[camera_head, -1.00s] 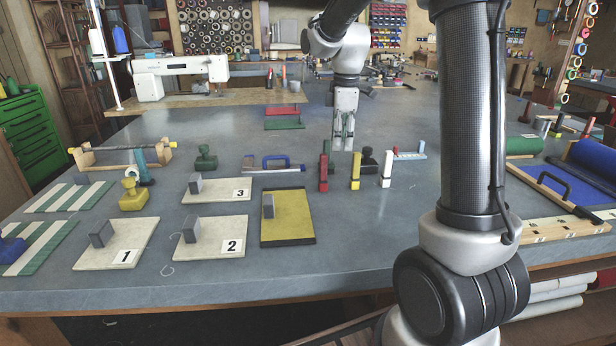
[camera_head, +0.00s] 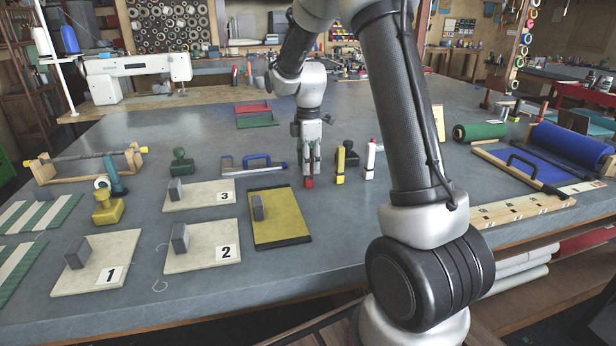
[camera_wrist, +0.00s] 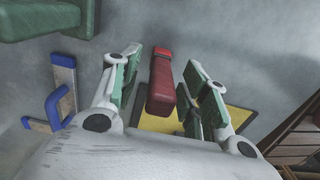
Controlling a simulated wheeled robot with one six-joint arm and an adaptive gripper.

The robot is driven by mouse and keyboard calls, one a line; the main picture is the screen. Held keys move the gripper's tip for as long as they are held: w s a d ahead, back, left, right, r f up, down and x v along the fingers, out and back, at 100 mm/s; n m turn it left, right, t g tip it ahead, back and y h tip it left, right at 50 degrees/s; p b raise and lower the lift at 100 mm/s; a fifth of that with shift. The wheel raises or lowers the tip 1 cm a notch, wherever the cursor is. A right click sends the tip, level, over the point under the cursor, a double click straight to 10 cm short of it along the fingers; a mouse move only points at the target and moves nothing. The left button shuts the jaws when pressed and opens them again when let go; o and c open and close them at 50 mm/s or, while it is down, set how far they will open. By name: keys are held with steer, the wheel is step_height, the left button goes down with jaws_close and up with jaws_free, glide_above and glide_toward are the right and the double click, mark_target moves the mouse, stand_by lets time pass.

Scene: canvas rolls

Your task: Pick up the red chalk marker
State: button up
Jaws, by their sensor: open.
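The red chalk marker (camera_wrist: 161,85) stands between the two open fingers of my gripper (camera_wrist: 158,92) in the wrist view, with a gap to the finger on each side. In the head view my gripper (camera_head: 310,165) points down over the marker, and only the marker's red lower end (camera_head: 309,181) shows below the fingers. The rest of the marker is hidden behind the gripper there. I cannot tell whether either finger touches it.
A yellow marker (camera_head: 340,165) and a white marker (camera_head: 370,160) stand close to the right, with a dark stamp-like block (camera_head: 349,154) behind. A blue-handled tool (camera_head: 256,162) lies close to the left. A yellow board (camera_head: 280,219) lies in front.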

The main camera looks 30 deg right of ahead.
steer(key=shift+f, duration=0.45)
steer(key=shift+c, duration=0.4)
jaws_close()
step_height(320, 180, up, 10)
steer(key=shift+r, duration=0.1)
